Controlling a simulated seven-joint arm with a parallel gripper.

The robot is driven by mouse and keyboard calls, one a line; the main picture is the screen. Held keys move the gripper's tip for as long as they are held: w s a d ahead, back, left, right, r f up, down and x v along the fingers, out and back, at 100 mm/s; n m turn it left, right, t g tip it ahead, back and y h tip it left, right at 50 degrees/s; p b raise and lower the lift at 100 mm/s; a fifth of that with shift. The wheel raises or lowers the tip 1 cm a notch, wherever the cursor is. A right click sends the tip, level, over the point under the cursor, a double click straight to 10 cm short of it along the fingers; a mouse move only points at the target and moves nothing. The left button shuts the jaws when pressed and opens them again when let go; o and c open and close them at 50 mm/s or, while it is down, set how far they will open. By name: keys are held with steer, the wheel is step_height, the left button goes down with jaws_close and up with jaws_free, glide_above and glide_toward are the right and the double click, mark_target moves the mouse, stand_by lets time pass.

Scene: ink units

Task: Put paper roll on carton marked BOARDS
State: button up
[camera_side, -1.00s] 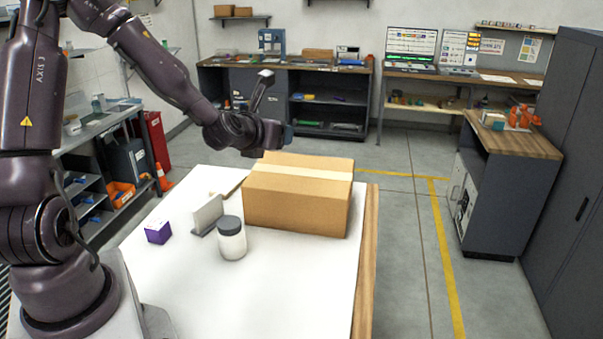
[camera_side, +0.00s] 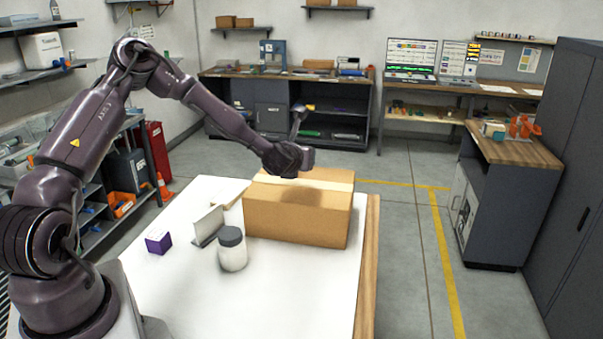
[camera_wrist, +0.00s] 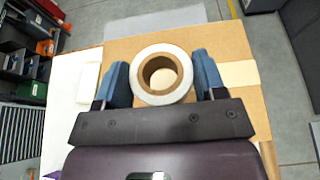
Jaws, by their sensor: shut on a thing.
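The paper roll (camera_wrist: 139,72) is white with a brown core, seen end-on in the wrist view. My gripper (camera_wrist: 162,76) is shut on it, one blue finger on each side. A brown carton (camera_wrist: 225,45) with a pale tape strip lies below the roll. In the side view the carton (camera_side: 297,217) stands closed on the table, and my gripper (camera_side: 307,160) is over its top. I cannot make out the roll in the side view, nor tell whether it touches the carton. No BOARDS marking is readable.
On the white table (camera_side: 290,295) stand a white jar with a grey lid (camera_side: 232,250), a small purple box (camera_side: 158,242) and a pale upright card-like object (camera_side: 208,224), all left of the carton. The table's front area is clear.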

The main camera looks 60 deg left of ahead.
mark_target(302, 184)
steer(key=shift+w+a+f, duration=0.2)
steer(key=shift+w+f, duration=0.25)
steer(key=shift+f, duration=0.15)
steer(key=shift+w+a+f, duration=0.15)
steer(key=shift+w+f, duration=0.25)
steer(key=shift+f, duration=0.15)
steer(key=shift+w+f, duration=0.1)
steer(key=shift+f, duration=1.45)
steer(key=shift+f, duration=0.2)
steer(key=o, duration=0.9)
steer(key=shift+o, duration=0.2)
steer(key=shift+r, duration=0.15)
